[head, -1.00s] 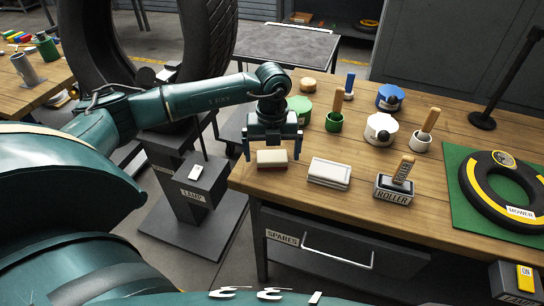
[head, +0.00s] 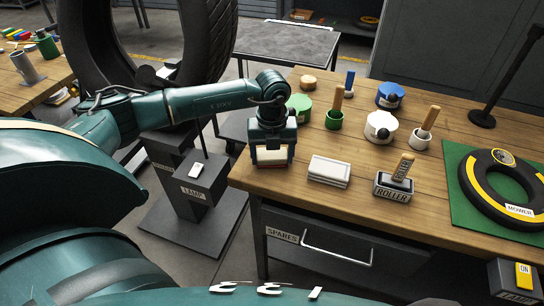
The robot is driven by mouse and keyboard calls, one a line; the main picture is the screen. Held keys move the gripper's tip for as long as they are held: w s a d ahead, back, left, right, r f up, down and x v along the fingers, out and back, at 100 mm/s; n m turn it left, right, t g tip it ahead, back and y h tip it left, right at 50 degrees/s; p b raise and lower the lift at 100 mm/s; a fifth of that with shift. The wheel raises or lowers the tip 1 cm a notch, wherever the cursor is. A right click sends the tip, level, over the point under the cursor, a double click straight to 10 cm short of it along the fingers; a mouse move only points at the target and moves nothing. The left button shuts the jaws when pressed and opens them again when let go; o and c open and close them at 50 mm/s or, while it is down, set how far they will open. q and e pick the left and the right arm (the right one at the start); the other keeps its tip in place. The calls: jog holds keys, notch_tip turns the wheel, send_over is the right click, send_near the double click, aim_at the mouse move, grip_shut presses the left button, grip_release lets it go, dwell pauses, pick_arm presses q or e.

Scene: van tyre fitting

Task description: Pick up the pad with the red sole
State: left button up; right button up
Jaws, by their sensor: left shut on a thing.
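The pad with the red sole (head: 271,157) has a cream top and a thin red layer along its bottom edge. It is at the front left of the wooden bench, at or just above the top; I cannot tell if it touches. My left gripper (head: 271,154) comes down over it from above and is shut on it, a finger at each side. A second pad, white with a grey edge (head: 329,171), lies on the bench just to the right. My right gripper is not in view.
The roller in its holder (head: 394,186) stands right of the white pad. Behind are a green tin (head: 298,107), a white pot (head: 379,128), a blue pot (head: 390,96) and brushes in cups. A mower tyre (head: 499,184) lies on a green mat. Bare wood surrounds the pads.

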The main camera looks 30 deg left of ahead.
aim_at(272, 158)
pick_arm(q)
jog(key=shift+r, duration=0.1)
jog(key=shift+c, duration=0.4)
notch_tip(272, 158, up, 10)
jog(key=b, duration=0.1)
jog(key=o, duration=0.4)
jog(key=shift+c, duration=1.4)
